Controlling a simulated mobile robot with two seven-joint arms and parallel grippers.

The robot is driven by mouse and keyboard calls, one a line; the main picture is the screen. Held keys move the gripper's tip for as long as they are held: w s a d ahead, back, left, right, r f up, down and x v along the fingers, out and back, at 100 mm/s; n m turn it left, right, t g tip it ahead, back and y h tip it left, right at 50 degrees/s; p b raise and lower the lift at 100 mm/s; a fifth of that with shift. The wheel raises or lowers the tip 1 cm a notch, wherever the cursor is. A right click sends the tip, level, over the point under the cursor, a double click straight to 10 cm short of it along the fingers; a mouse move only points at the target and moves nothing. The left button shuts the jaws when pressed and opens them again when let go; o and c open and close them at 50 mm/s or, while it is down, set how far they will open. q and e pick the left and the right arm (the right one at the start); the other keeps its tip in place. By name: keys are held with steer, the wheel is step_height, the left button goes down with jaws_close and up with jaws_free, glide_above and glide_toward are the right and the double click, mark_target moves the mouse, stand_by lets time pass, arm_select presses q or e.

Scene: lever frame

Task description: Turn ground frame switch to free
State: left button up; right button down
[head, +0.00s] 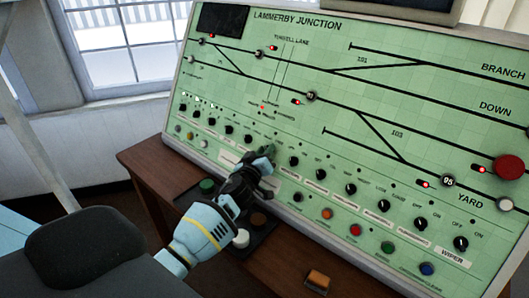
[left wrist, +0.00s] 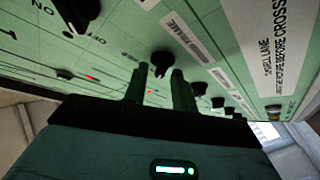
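The ground frame switch is a black rotary knob (left wrist: 161,60) on the green panel (head: 420,90). In the left wrist view it sits beside a white label (left wrist: 187,42) on which "FRAME" can be read. My left gripper (head: 267,157) is up at the panel's knob row in the head view and covers the part behind it. In the left wrist view its two fingers (left wrist: 160,82) stand apart, with the knob at and between their tips. Contact with the knob cannot be told. The knob's pointer setting is not clear. My right gripper is not in view.
More black knobs (head: 350,189) stand close on both sides in the row. Coloured buttons (head: 355,230) run below them. A wooden desk (head: 160,180) with a dark button box (head: 262,236) and an orange block (head: 318,281) lies under my left arm.

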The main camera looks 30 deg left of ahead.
arm_select(q)
steer(key=c, duration=0.4)
steer(key=shift+c, duration=0.3)
